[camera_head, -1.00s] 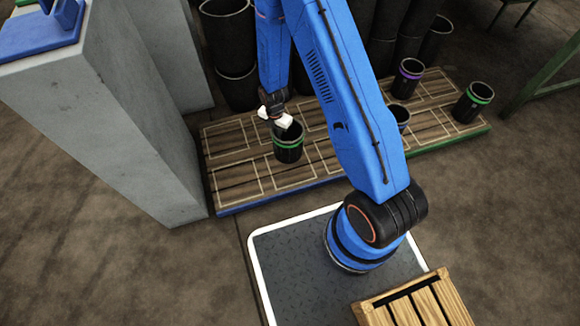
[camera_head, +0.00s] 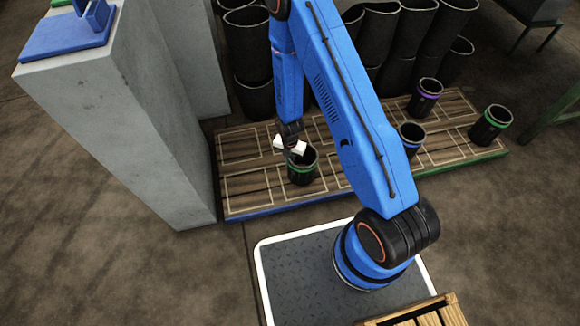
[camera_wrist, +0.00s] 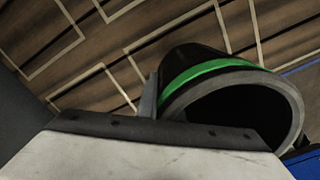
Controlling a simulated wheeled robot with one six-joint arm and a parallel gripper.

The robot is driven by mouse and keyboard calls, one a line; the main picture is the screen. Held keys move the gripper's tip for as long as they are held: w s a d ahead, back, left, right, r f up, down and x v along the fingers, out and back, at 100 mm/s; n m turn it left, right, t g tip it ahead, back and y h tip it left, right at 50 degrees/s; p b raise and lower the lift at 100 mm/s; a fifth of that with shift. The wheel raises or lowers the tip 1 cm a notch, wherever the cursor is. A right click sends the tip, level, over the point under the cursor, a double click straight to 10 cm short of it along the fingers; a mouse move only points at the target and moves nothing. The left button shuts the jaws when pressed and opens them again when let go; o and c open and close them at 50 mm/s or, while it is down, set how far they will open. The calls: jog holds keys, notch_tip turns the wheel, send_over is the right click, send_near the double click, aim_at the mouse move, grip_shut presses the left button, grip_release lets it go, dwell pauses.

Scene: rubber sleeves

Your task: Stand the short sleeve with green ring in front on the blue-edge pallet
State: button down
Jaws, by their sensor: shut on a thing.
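The short sleeve with the green ring (camera_head: 303,167) is black and open at the top. It is upright over the front part of the blue-edge pallet (camera_head: 262,212), at the left. My gripper (camera_head: 297,153) is shut on the left side of its rim. In the wrist view the sleeve (camera_wrist: 225,85) shows its green band and dark open mouth beyond my gripper. One finger (camera_wrist: 148,98) shows against the sleeve's wall; the other is hidden. I cannot tell whether the sleeve's base touches the boards.
A blue-ringed sleeve (camera_head: 411,137), a purple-ringed sleeve (camera_head: 425,97) and another green-ringed sleeve (camera_head: 491,125) stand at the right, where the pallet edge is green (camera_head: 470,165). Tall black sleeves (camera_head: 408,45) stand behind. A concrete pillar (camera_head: 120,110) rises at the left.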

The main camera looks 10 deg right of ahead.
jog(key=shift+f, duration=1.9)
jog(key=shift+f, duration=0.15)
jog(key=c, duration=1.9)
grip_release()
